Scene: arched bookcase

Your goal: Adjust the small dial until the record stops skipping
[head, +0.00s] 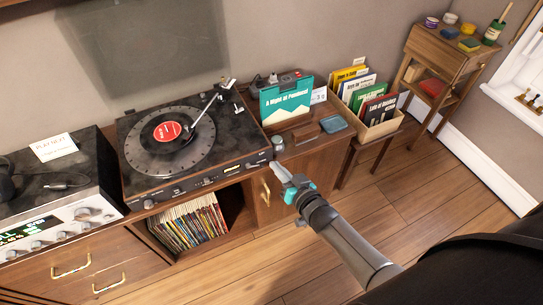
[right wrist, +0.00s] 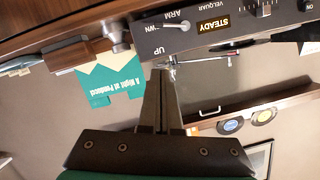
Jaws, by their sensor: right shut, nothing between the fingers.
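The turntable (head: 122,130) stands on the wooden cabinet, with a black record with a red label (head: 167,131) on its platter. The tonearm (head: 207,104) reaches over the record. Its front panel shows in the right wrist view (right wrist: 200,38), upside down, with a lit "STEADY" label, an "ARM" lever and small controls along the upper edge. Which control is the small dial, I cannot tell. My right gripper (head: 278,170) is shut and empty, in front of the turntable's right front corner. In the right wrist view its fingertips (right wrist: 160,73) are just off the panel's edge near "UP". My left gripper is not in view.
A silver amplifier (head: 85,213) stands left of the turntable. A teal record sleeve (head: 286,100) and a crate of records (head: 378,132) are to the right. A small grey cylinder (head: 278,144) stands beside the turntable, close to my right gripper. The floor in front is clear.

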